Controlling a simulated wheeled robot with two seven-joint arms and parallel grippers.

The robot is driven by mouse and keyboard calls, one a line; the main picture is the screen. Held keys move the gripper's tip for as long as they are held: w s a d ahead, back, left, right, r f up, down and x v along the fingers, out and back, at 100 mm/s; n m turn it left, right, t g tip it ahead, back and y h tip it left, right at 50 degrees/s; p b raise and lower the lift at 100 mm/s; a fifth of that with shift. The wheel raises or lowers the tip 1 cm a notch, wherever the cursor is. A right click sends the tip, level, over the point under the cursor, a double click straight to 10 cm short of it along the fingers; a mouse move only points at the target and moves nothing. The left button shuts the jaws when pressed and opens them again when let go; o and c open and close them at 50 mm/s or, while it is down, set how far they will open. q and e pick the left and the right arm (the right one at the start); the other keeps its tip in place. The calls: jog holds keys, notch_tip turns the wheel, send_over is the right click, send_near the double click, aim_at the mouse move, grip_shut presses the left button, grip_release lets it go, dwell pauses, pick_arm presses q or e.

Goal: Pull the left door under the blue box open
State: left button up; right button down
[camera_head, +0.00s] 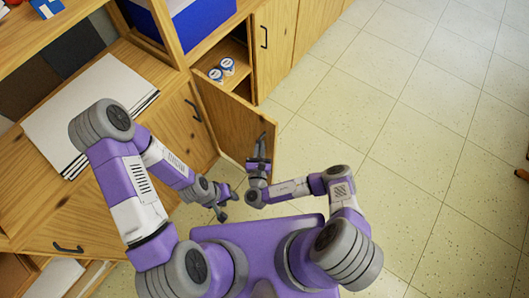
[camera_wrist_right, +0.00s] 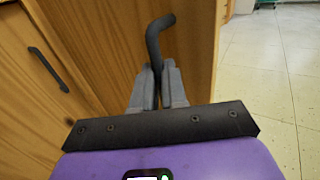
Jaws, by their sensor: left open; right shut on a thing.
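The left door (camera_head: 232,120) under the blue box (camera_head: 205,22) is a wooden panel standing swung out from the cabinet, with the shelf space behind it showing. My right gripper (camera_head: 259,152) is at the door's free edge. In the right wrist view, my right gripper (camera_wrist_right: 157,85) is shut on the dark bent door handle (camera_wrist_right: 155,40), with the door panel (camera_wrist_right: 185,50) behind it. My left gripper (camera_head: 226,204) is open and empty, low in front of the cabinet and apart from the door.
Two small white-and-blue containers (camera_head: 222,70) stand inside the open cupboard. The neighbouring door (camera_head: 273,45) on the right is shut. A stack of large paper (camera_head: 80,115) lies on the cabinet top at left. The tiled floor (camera_head: 400,130) to the right is clear.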

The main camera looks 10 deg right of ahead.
jog(key=shift+w+a+r, duration=0.1)
jog(key=shift+a+r, duration=0.2)
jog(key=shift+a, duration=0.35)
jog(key=shift+w, duration=0.1)
jog(key=c, duration=1.6)
grip_release()
jog(key=o, duration=0.4)
jog(key=shift+w+a+f, duration=0.15)
jog(key=shift+o, duration=0.2)
jog(key=shift+d+f, duration=0.1)
jog(key=shift+d, duration=0.1)
